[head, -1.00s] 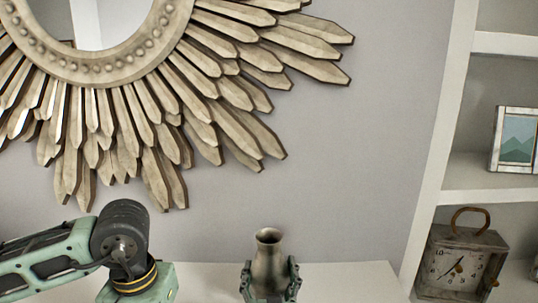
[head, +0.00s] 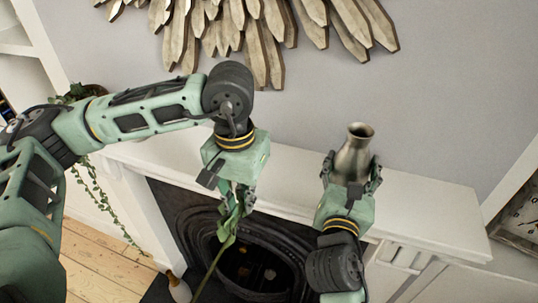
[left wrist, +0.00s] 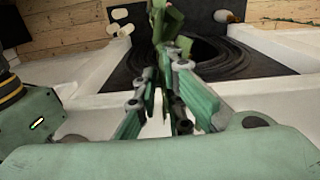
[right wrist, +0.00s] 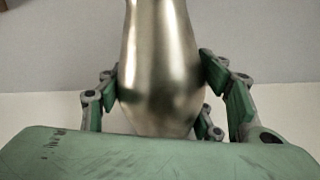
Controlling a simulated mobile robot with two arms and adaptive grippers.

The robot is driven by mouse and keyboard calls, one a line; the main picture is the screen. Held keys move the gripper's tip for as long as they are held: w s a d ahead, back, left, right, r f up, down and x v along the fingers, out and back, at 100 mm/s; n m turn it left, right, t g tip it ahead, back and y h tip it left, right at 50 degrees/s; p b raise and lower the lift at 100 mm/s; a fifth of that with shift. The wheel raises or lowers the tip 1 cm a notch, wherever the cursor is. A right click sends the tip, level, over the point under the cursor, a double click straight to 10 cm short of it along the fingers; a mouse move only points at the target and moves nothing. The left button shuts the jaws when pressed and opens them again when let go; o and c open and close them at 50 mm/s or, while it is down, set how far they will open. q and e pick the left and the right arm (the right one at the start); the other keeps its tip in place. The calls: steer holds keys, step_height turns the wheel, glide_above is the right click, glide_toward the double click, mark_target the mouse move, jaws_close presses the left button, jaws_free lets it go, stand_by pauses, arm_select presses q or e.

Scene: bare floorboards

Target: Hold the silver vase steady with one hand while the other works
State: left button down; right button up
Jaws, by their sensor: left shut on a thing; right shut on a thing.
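The silver vase (head: 355,152) is upright above the white mantel, its open mouth facing up. My right gripper (head: 350,172) is shut around its body from the near side; the right wrist view shows the fingers on both sides of the vase (right wrist: 160,70). My left gripper (head: 236,198) points down in front of the mantel, left of the vase and apart from it. It is shut on a green stem (head: 228,232) with leaf-like parts, which hangs down over the fireplace; the stem (left wrist: 168,22) also shows in the left wrist view. Whether the vase's base touches the mantel is hidden.
The white mantel (head: 430,212) is clear to the right of the vase. Below it is a dark fireplace (head: 260,250). A trailing plant (head: 85,92) is at the mantel's left end. A sunburst mirror frame (head: 270,30) hangs above.

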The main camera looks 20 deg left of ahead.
arm_select(q)
steer(key=w+d+r+m+t+h, duration=0.1)
steer(key=w+d+r+t, duration=0.4)
steer(key=w+r, duration=0.3)
steer(key=w+d+r+m+t+h, duration=0.15)
steer(key=w+d+r+t, duration=0.3)
steer(key=r, duration=0.65)
arm_select(e)
steer(key=shift+f, duration=0.1)
arm_select(q)
steer(key=d+r+m+t+h, duration=0.1)
steer(key=d+r+t+h, duration=0.25)
steer(key=r, duration=0.75)
steer(key=d+r+m+t+h, duration=0.25)
steer(key=d+r, duration=0.25)
steer(key=r, duration=0.6)
step_height(320, 180, down, 13)
steer(key=n, duration=0.1)
steer(key=shift+a, duration=0.3)
steer(key=shift+s+t+y, duration=0.1)
steer(key=shift+t+y, duration=0.15)
steer(key=c, duration=1.8)
jaws_free()
